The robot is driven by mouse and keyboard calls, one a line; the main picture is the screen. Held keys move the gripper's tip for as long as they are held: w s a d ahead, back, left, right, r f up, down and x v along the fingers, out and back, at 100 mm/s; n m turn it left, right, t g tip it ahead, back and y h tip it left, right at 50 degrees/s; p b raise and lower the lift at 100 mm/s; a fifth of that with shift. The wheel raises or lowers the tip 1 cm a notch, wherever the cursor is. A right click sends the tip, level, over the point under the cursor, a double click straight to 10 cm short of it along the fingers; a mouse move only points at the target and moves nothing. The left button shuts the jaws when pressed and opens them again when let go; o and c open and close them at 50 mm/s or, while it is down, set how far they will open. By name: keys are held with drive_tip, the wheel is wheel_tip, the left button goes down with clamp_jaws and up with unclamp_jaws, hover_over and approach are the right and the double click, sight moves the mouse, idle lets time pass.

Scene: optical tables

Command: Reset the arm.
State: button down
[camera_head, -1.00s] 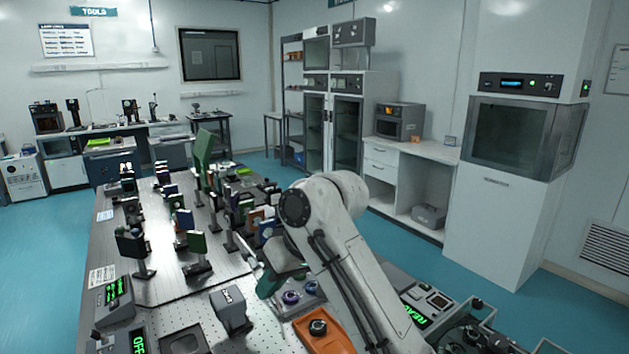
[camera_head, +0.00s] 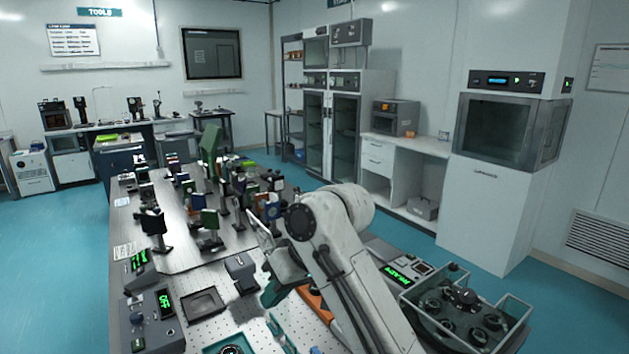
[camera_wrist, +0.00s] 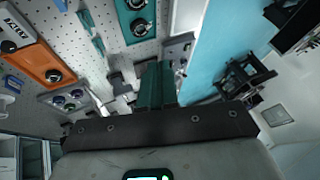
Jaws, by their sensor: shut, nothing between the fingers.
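My arm (camera_head: 338,235) reaches over the right side of the optical table (camera_head: 285,320) in the head view, bent at a white joint. My gripper shows in the wrist view (camera_wrist: 157,82) as two dark green fingers lying together, with nothing between them. In the head view only a green part of it shows beside the arm, and the fingertips are hard to make out. The gripper appears to be above the table and apart from the things on it.
Several optical mounts (camera_head: 208,225) stand on the table's far half. A control box reading OFF (camera_head: 155,318) is at the near left. An orange tray (camera_wrist: 45,65) lies on the perforated top. Blue floor (camera_head: 60,260) is open at the left.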

drive_tip(key=s+d+f+m, duration=0.1)
drive_tip(key=s+d+f, duration=0.3)
drive_tip(key=f, duration=0.3)
drive_tip(key=s+d+f+m+h, duration=0.1)
drive_tip(key=s+d+f+m, duration=0.1)
drive_tip(key=s+d+f, duration=0.3)
drive_tip(key=s+d+f+m, duration=0.1)
drive_tip(key=s+d+f, duration=0.3)
drive_tip(key=f, duration=0.6)
drive_tip(key=shift+s+d+m+t+h, duration=0.15)
drive_tip(key=shift+s+d+t, duration=0.05)
drive_tip(key=shift+d, duration=0.4)
drive_tip(key=shift+s+d+m+t+h, duration=0.15)
drive_tip(key=shift+s+d+t, duration=0.05)
drive_tip(key=shift+d, duration=0.35)
drive_tip(key=s+d+f+m+h, duration=0.2)
drive_tip(key=s+d+f, duration=0.1)
drive_tip(key=s+d, duration=0.6)
drive_tip(key=s+d+f+m+g+h, duration=0.1)
drive_tip(key=s+d+f+m+h, duration=0.1)
drive_tip(key=s+d, duration=0.8)
drive_tip(key=s+f+h, duration=0.1)
drive_tip(key=s+f, duration=0.1)
drive_tip(key=s, duration=0.5)
